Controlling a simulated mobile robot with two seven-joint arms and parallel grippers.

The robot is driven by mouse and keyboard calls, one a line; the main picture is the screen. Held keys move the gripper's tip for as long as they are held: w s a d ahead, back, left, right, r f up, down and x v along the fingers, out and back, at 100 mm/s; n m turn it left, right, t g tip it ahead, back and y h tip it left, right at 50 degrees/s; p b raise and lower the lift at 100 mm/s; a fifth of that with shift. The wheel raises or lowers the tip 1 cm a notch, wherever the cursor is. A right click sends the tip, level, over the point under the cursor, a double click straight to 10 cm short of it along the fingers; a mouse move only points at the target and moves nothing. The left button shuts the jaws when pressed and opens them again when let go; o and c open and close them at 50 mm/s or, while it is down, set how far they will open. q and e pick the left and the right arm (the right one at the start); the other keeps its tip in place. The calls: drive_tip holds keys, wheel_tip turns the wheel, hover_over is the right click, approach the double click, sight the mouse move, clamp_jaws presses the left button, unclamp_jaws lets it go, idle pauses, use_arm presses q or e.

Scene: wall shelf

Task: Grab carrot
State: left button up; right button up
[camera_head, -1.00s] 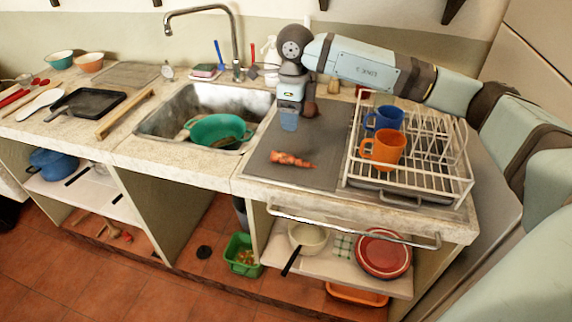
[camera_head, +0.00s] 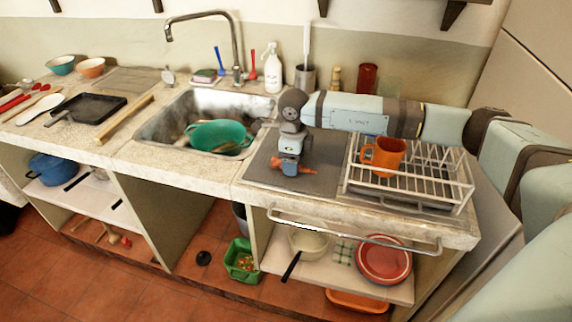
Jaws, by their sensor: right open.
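The orange carrot (camera_head: 302,170) lies on the dark grey mat (camera_head: 322,183) on the counter, left of the dish rack. The gripper is open. Whether the fingers straddle the carrot or touch it cannot be made out. My left gripper is not in view.
The white dish rack (camera_head: 425,190) with an orange mug (camera_head: 383,152) stands just right of the mat. The sink with a green colander (camera_head: 214,133) is to the left. A soap bottle (camera_head: 272,68) and a utensil holder (camera_head: 304,77) stand behind my right arm.

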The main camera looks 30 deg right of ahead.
drive_tip(key=shift+f, duration=0.4)
drive_tip(key=c, duration=1)
drive_tip(key=shift+r, duration=0.15)
